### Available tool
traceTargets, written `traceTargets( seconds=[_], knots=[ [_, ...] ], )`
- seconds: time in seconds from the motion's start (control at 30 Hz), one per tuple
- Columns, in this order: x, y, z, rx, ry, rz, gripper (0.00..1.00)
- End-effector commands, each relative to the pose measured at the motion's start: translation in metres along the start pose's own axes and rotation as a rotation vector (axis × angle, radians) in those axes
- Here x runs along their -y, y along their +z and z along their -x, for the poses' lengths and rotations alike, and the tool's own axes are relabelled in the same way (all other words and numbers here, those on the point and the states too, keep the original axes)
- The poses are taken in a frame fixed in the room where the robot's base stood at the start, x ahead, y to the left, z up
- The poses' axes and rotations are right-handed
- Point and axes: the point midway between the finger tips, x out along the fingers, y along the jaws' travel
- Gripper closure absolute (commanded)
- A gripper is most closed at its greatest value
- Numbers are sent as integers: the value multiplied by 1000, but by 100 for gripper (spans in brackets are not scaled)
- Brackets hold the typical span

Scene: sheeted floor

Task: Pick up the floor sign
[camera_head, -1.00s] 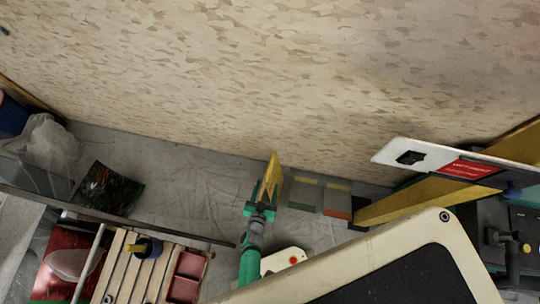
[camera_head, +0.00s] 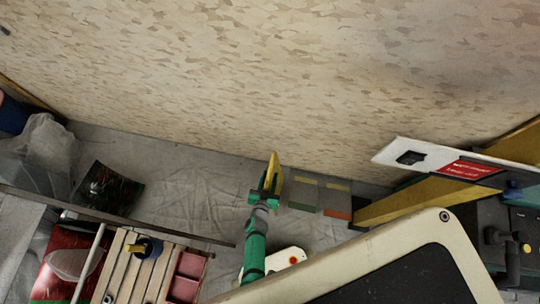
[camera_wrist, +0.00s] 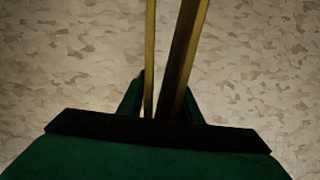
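The floor sign (camera_head: 273,168) is yellow and stands upright as a narrow folded shape near the foot of the speckled wall in the head view. My gripper (camera_head: 266,191) is at its near end, with a finger on either side of it. In the wrist view, the sign's two thin panels (camera_wrist: 181,60) run up between the green fingers of my gripper (camera_wrist: 163,92). The fingers lie close against the panels and appear shut on them. The sign's lower part is hidden behind my gripper.
A slatted wooden pallet (camera_head: 135,270) and a dark patterned sheet (camera_head: 107,190) lie left. A yellow beam (camera_head: 430,199) stands further right. Grey sheeted floor (camera_head: 190,190) is clear to the left.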

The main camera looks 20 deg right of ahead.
Motion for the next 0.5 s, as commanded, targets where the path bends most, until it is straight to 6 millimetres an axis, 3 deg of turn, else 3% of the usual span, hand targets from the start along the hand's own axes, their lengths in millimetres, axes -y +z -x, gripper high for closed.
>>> traceTargets(
  seconds=[0.03,0.1,0.5],
  knots=[
    [0,0,0,0,0,0,82],
    [0,0,0,0,-1,0,99],
    [1,0,0,0,-1,1,100]
  ],
)
